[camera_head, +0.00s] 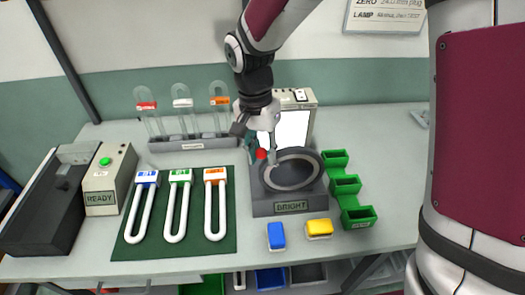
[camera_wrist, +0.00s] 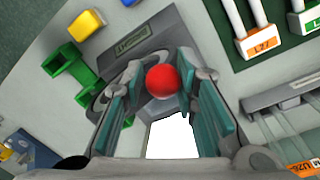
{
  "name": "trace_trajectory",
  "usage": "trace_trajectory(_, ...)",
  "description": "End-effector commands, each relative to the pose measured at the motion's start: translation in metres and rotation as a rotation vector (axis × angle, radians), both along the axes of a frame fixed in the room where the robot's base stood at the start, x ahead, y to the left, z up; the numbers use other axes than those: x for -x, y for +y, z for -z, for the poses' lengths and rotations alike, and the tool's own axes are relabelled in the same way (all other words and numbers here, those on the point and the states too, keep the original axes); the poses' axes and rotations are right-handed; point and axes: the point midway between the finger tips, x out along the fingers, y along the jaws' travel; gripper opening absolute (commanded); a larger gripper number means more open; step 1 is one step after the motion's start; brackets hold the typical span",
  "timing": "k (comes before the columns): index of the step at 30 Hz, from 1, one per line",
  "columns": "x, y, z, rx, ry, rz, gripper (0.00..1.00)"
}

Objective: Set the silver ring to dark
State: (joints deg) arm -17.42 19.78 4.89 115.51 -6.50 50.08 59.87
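The silver ring (camera_head: 291,189) lies on a dark grey stand in front of a lit white panel. The stand's front label (camera_head: 291,207) reads BRIGHT. A red ball knob (camera_head: 261,154) shows at the ring's left edge. My gripper (camera_head: 258,148) reaches down from above at that knob. In the wrist view the red knob (camera_wrist: 163,80) appears between my two fingertips, which stand apart with narrow gaps beside it. I cannot tell whether a finger touches it. Part of the ring is hidden behind the left finger in that view.
Green bins (camera_head: 345,184) stand right of the stand, with a blue block (camera_head: 276,236) and a yellow block (camera_head: 319,228) in front. Left are white U-tubes on a green mat (camera_head: 222,240), a tube rack (camera_head: 193,144) behind, and a READY box (camera_head: 108,180).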

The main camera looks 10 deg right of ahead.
Motion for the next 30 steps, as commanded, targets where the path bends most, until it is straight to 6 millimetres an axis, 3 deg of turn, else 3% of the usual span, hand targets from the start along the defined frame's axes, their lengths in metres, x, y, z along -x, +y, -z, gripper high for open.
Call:
trace_trajectory(20, -0.002, -0.001, -0.002, -0.020, -0.006, -0.005, 0.00)
trace_trajectory(30, -0.002, -0.013, -0.010, -0.109, -0.009, 0.002, 0.00)
